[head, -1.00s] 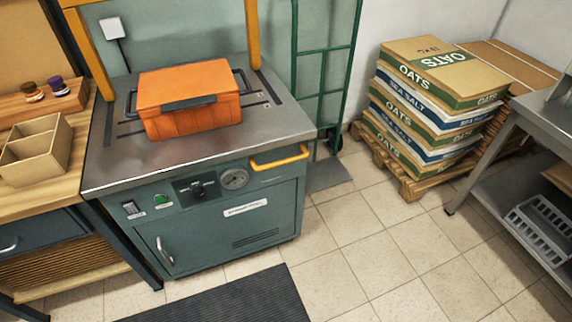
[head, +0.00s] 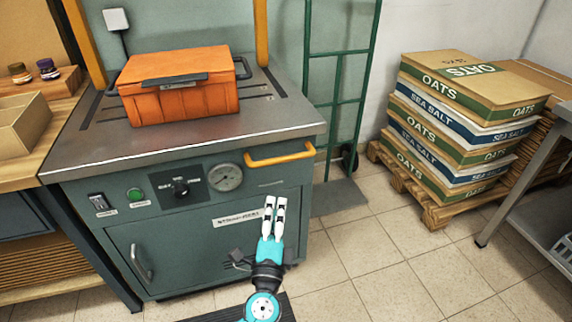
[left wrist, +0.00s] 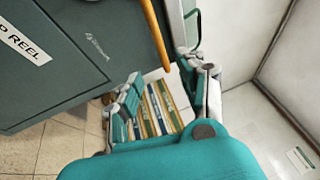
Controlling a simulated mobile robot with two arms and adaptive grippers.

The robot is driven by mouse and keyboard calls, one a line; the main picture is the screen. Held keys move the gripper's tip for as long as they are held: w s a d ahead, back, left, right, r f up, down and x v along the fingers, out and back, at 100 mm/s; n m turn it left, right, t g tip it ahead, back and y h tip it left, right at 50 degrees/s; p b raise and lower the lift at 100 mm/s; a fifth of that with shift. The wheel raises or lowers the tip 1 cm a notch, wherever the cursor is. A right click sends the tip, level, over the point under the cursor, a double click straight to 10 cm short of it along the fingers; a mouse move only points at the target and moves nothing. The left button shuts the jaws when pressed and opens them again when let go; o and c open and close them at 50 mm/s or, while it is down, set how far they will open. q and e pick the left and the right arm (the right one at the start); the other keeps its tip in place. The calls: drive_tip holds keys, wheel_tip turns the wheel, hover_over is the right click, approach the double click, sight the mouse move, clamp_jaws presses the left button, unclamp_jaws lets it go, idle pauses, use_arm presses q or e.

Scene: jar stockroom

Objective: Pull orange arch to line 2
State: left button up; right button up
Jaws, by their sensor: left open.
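The orange arch stands over the grey machine top (head: 180,138). Its left post (head: 85,45) and right post (head: 261,32) rise out of the picture, so its crossbar is hidden. Dark slots with small marks run along the top by the posts; I cannot read line numbers. An orange box (head: 180,100) sits between the posts. My left gripper (head: 274,205) is open and empty, in front of the machine, below an orange-yellow front handle (head: 280,157). In the left wrist view, an orange bar (left wrist: 156,35) passes just beyond the open fingers (left wrist: 165,95). My right gripper is out of view.
The machine front has a gauge (head: 225,177), a knob and a door. A green hand truck (head: 340,100) stands to its right. Stacked sacks (head: 465,120) rest on a pallet further right, near a metal table. A wooden bench (head: 50,145) adjoins at left.

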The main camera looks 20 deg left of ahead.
use_arm(q)
drive_tip(key=p, duration=0.1)
approach(282, 159)
drive_tip(key=w, duration=0.3)
drive_tip(key=x, duration=0.7)
drive_tip(key=shift+a+f, duration=0.15)
drive_tip(key=shift+a, duration=0.1)
drive_tip(key=shift+w+a, duration=0.1)
drive_tip(key=shift+w, duration=0.3)
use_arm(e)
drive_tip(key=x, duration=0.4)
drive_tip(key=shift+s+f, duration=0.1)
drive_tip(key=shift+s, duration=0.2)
use_arm(q)
clamp_jaws()
